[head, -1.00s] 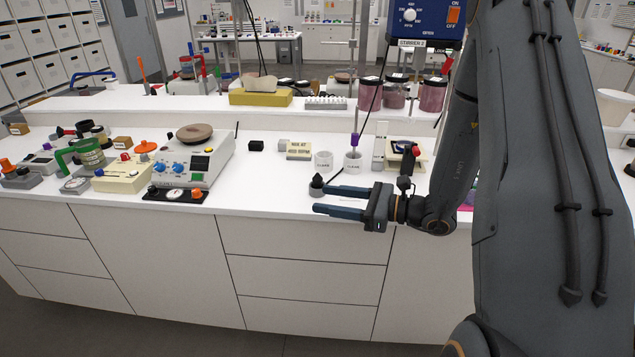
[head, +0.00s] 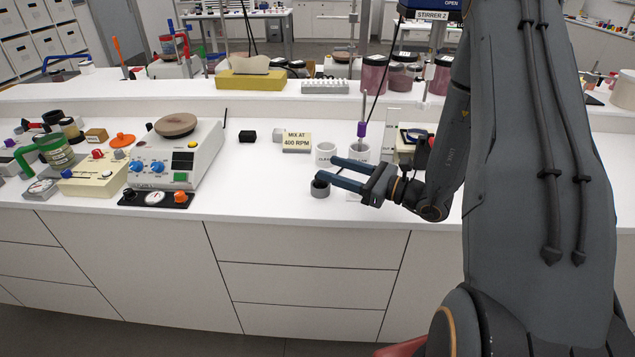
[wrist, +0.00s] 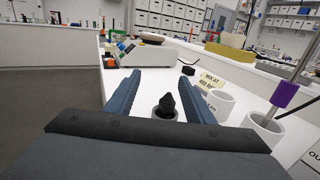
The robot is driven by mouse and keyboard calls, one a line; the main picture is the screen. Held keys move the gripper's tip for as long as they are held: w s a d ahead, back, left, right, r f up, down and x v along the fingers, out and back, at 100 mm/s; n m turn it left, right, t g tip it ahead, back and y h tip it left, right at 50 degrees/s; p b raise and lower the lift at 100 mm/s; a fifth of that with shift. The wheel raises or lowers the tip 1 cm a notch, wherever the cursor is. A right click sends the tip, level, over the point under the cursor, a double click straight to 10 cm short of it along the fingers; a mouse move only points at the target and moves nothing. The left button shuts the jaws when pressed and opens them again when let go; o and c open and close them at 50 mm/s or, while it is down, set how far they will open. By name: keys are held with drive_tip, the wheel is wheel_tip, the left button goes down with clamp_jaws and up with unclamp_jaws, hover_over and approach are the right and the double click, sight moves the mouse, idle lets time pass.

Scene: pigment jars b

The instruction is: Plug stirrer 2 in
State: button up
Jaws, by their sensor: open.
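A black plug (head: 320,184) with a pointed top sits in a small round grey holder (head: 320,193) near the bench's front edge. The plug also shows in the wrist view (wrist: 167,103), between my fingers in the picture. My gripper (head: 326,167) is open and empty, its two blue fingers pointing left just above and behind the plug; contact cannot be told. The stirrer 2 label (head: 432,16) is at the top. A stirring rod with a purple collar (head: 361,134) stands in a white cup (head: 357,152). I cannot make out a socket clearly.
Another white cup (head: 326,150) stands behind the fingers. A "MIX AT 400 RPM" sign (head: 297,141) and a black block (head: 248,136) stand farther back. A hotplate unit (head: 175,160) is left. Pink jars (head: 373,75) stand on the raised shelf. The bench between hotplate and holder is clear.

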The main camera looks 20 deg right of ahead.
sight(321, 183)
drive_tip(key=shift+w+f+b, duration=0.25)
drive_tip(key=shift+f+b, duration=0.1)
drive_tip(key=shift+f, duration=0.15)
drive_tip(key=shift+w+f+b, duration=0.25)
drive_tip(key=shift+f+b, duration=0.1)
drive_tip(key=shift+f, duration=0.1)
drive_tip(key=f+b, duration=0.1)
drive_tip(key=w+f+b, duration=0.1)
drive_tip(key=f+b, duration=0.2)
drive_tip(key=shift+w+f, duration=0.25)
drive_tip(key=shift+w, duration=0.05)
drive_tip(key=shift+x, duration=1.35)
drive_tip(key=p+x, duration=0.2)
drive_tip(key=x, duration=0.2)
drive_tip(key=shift+d+r+p, duration=0.15)
drive_tip(key=shift+p, duration=0.15)
drive_tip(key=shift+w+a, duration=0.45)
drive_tip(key=shift+w, duration=0.1)
drive_tip(key=c, duration=1.2)
